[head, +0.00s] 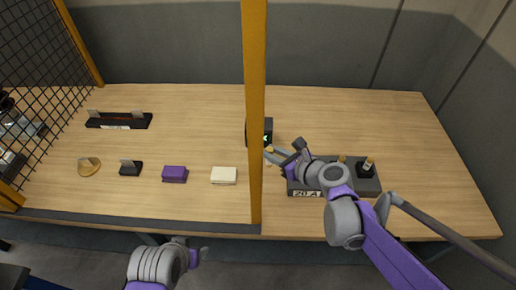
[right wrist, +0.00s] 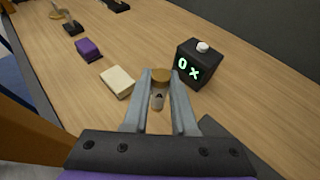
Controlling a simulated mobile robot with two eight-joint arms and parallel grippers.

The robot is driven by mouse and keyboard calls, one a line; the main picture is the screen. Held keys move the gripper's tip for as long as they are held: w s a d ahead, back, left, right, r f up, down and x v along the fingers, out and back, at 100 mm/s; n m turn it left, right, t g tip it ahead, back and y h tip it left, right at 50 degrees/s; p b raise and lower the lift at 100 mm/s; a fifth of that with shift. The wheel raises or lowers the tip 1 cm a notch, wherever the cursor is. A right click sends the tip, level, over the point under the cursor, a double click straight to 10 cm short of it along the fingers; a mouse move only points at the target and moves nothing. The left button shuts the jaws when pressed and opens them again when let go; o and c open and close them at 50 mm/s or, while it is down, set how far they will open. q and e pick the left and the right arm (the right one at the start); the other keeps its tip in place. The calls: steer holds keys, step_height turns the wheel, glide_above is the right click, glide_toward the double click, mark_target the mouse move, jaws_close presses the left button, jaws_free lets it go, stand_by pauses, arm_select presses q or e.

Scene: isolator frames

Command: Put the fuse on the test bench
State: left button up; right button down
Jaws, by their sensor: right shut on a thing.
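My right gripper (head: 276,156) is shut on a fuse with a brass cap (right wrist: 161,76) and a clear body, between both fingers. The fuse is in front of the black box (right wrist: 200,65) with a green "0 X" display and a white button; the two look apart. In the head view the orange post partly hides this box (head: 261,131). A black base with two upright clips (head: 118,120) stands at the back left; I cannot tell which of these is the test bench. My left gripper (head: 198,254) is low, off the table's front edge; its jaws are unclear.
A grey holder labelled 20 A (head: 307,190) with brass-capped fuses stands under my right arm. A cream block (head: 223,175), a purple block (head: 175,174), a small black stand (head: 130,168) and a tan round piece (head: 89,167) line the front. An orange post (head: 255,70) crosses the middle.

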arm_select(q)
steer(key=shift+f+b, duration=1.65)
steer(key=shift+f, duration=0.65)
arm_select(e)
steer(key=shift+n+y, duration=0.3)
steer(key=shift+s+a+f, duration=0.15)
steer(key=shift+a+f, duration=0.15)
steer(key=shift+f, duration=1.45)
steer(key=shift+s+a+f, duration=0.1)
steer(key=shift+a+f, duration=0.15)
steer(key=shift+f, duration=1.5)
steer(key=shift+s+a+f, duration=0.15)
steer(key=shift+a+f, duration=0.15)
steer(key=shift+f, duration=1.45)
arm_select(q)
steer(key=shift+f, duration=0.1)
arm_select(e)
steer(key=shift+f, duration=0.1)
steer(key=c, duration=0.7)
jaws_free()
